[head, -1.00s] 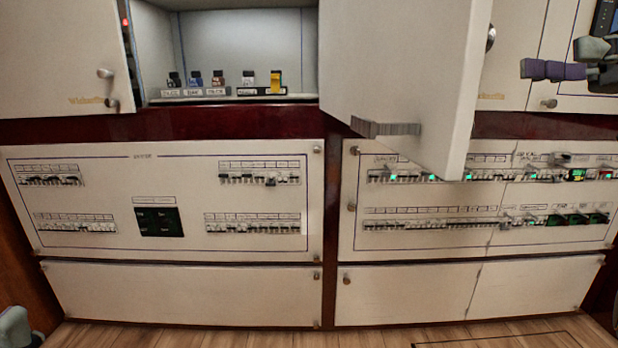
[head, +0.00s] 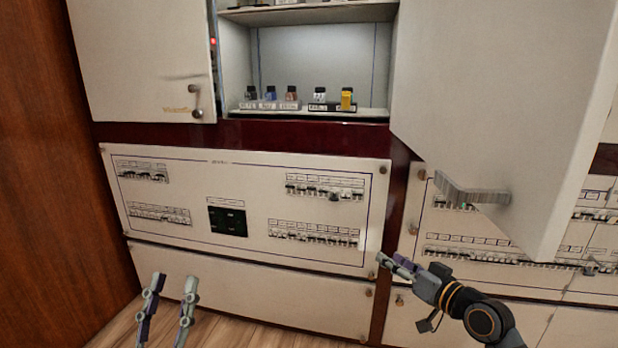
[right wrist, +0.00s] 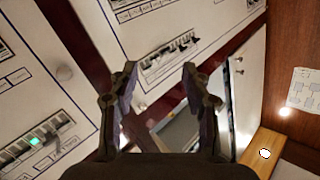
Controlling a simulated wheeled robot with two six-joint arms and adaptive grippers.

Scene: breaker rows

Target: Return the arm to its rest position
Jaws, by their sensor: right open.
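My right arm comes in at the lower right of the head view, and its gripper (head: 396,264) is in front of the panel's lower right corner. The right wrist view shows the same gripper (right wrist: 160,95) with its two fingers apart and nothing between them. My left gripper (head: 166,300) is at the bottom left of the head view, pointing up, with its fingers apart and empty. It is in front of the lower white panel and the floor.
An open cabinet door (head: 500,110) with a handle (head: 472,192) juts out at the right, above my right arm. The open cabinet (head: 320,65) holds several small bottles and a yellow item (head: 347,99). A breaker panel (head: 245,260) is below. A brown wall (head: 45,170) stands left.

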